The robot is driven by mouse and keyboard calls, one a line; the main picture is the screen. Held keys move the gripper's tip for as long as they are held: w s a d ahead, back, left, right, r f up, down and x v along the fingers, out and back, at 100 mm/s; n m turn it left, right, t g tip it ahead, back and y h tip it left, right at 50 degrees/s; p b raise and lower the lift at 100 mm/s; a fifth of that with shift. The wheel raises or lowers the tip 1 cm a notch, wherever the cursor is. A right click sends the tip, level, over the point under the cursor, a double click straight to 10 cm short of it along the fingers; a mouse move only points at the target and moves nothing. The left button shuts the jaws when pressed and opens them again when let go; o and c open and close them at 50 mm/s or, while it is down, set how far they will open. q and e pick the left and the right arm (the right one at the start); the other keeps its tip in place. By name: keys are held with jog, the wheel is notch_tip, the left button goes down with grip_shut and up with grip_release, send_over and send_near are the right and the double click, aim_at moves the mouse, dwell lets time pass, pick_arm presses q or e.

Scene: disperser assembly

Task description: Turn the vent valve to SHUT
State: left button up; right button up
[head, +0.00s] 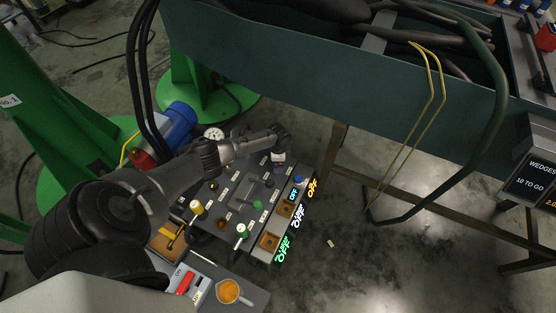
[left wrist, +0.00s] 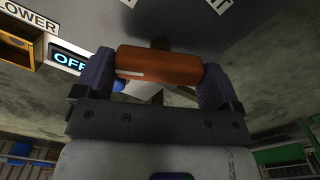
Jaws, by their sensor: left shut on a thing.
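The control panel (head: 228,205) stands on the floor below the green bench, with several coloured knobs and levers on its dark top. My left arm reaches across it from the left, and my left gripper (head: 280,140) is at its far end. In the left wrist view my left gripper (left wrist: 158,72) is shut on an orange-brown handle (left wrist: 160,62), one dark finger at each end. I take this handle to be the vent valve's. Its pivot and pointer are mostly hidden, so its setting cannot be read. My right gripper is not in view.
An orange-filled cup (head: 229,292) is at the front. The green bench (head: 255,55) with yellow wire overhangs the far side.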

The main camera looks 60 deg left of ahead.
pick_arm(q)
jog(key=m, duration=0.3)
jog(key=shift+m, duration=1.3)
jog(key=o, duration=0.6)
jog(key=shift+o, duration=0.2)
notch_tip(320, 180, up, 14)
jog(key=p, duration=0.7)
jog(key=shift+p, duration=0.4)
